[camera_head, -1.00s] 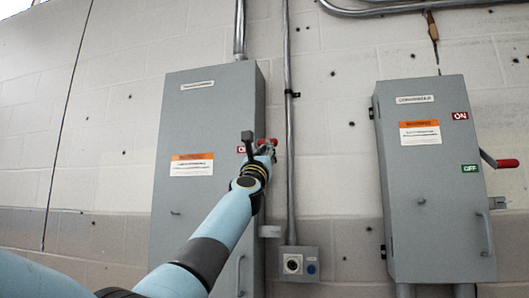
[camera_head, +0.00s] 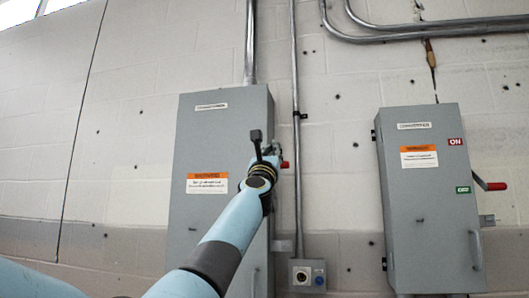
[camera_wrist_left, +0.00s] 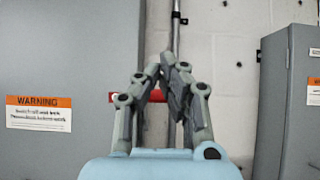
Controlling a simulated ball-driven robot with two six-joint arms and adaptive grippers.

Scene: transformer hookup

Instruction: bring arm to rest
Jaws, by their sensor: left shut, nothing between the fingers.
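My left arm comes in from the lower left. My left gripper (camera_head: 276,150) is in front of the right edge of the left grey box (camera_head: 215,135). In the left wrist view the gripper (camera_wrist_left: 170,66) has its fingers drawn together, with nothing between them. The left box's red lever handle (camera_head: 285,164) shows just below and right of the gripper. In the left wrist view the red handle (camera_wrist_left: 155,96) is behind the fingers and partly hidden by them; contact cannot be judged. My right gripper is out of view.
A second grey box (camera_head: 432,235) with ON and OFF labels and a red side lever (camera_head: 497,186) hangs at the right. A conduit (camera_head: 297,200) runs down to a small socket box (camera_head: 307,276) between them. The wall between the boxes is otherwise bare.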

